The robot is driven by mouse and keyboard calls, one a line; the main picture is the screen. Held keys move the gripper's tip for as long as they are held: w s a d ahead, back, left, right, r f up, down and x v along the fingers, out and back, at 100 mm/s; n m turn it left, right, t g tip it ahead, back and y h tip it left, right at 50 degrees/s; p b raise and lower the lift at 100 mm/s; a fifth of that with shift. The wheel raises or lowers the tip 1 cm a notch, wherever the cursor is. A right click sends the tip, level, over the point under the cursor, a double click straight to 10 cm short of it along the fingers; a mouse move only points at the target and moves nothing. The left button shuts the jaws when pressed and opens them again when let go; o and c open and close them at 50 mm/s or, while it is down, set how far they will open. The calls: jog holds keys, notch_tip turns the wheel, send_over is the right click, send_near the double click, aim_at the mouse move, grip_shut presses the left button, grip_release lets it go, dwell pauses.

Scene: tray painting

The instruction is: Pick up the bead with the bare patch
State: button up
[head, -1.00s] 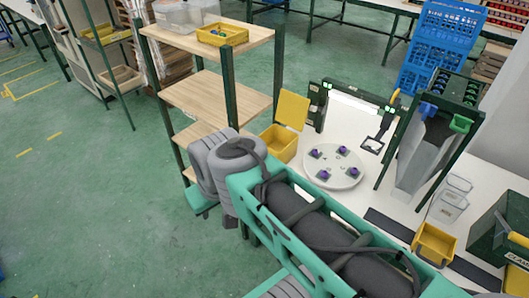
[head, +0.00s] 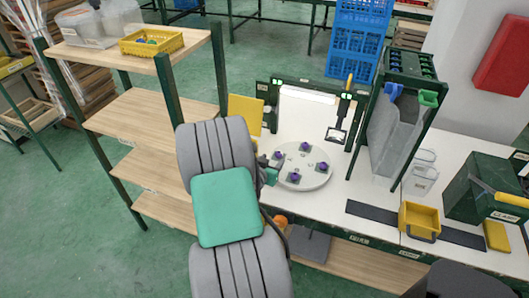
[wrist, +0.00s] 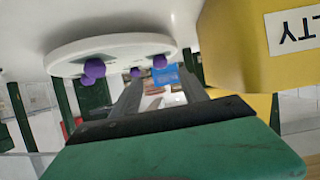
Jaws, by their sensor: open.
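Several purple beads sit on small dark holders on a round white tray (head: 316,184) on the white table. In the head view they are at the left (head: 277,155), back (head: 305,146), right (head: 321,166) and front (head: 295,177). I cannot make out a bare patch on any of them. My gripper (head: 272,168) is at the tray's left edge, partly hidden by my arm. In the wrist view my gripper (wrist: 160,95) has its two fingers apart with nothing between them. The tray (wrist: 70,62) and purple beads (wrist: 95,70) lie beyond the fingertips.
A yellow bin (wrist: 235,45) is close on the right in the wrist view. A lit frame (head: 305,95) and a magnifier (head: 337,134) stand behind the tray. A grey chute (head: 390,140) is to its right. A wooden shelf (head: 140,115) stands left of my arm.

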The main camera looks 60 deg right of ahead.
aim_at(278, 154)
jog(key=shift+s+d+f, duration=0.1)
jog(key=shift+s+d, duration=0.15)
jog(key=shift+d, duration=0.15)
jog(key=x, duration=0.2)
jog(key=p+x, duration=0.1)
jog(key=x, duration=0.4)
jog(key=shift+w+f, duration=0.15)
jog(key=shift+w, duration=0.2)
jog(key=shift+c, duration=0.3)
jog(key=shift+a, duration=0.1)
grip_shut()
